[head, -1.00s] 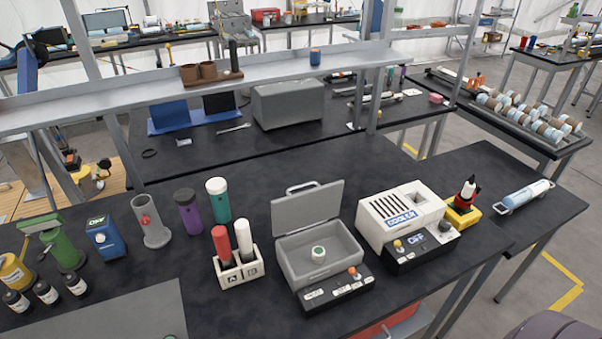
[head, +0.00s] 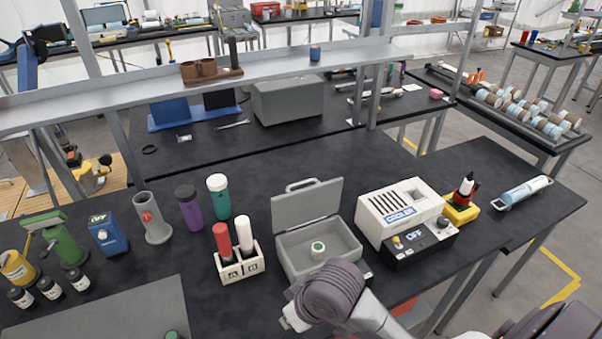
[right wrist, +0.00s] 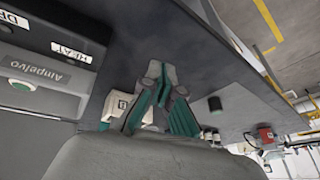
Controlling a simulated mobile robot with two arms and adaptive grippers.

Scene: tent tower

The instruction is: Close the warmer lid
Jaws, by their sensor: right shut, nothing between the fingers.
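The grey warmer (head: 285,262) stands on the black bench in the head view. Its lid (head: 306,213) is open, tilted up at the back, with a handle on its top edge. A small green-and-white vial (head: 318,250) sits inside the box. My right wrist and arm cover the warmer's front panel in the head view, and the right gripper's fingers are hidden there. In the right wrist view the gripper (right wrist: 160,82) has its teal-padded fingers together and empty, beside the dark panel (right wrist: 60,30) with a HEAT label. My left gripper is not in view.
A white rack (head: 240,266) with red and white tubes stands left of the warmer. The white cooler (head: 400,212) stands close on its right. Purple (head: 189,208) and teal (head: 219,197) bottles stand behind the rack. The bench behind the lid is clear.

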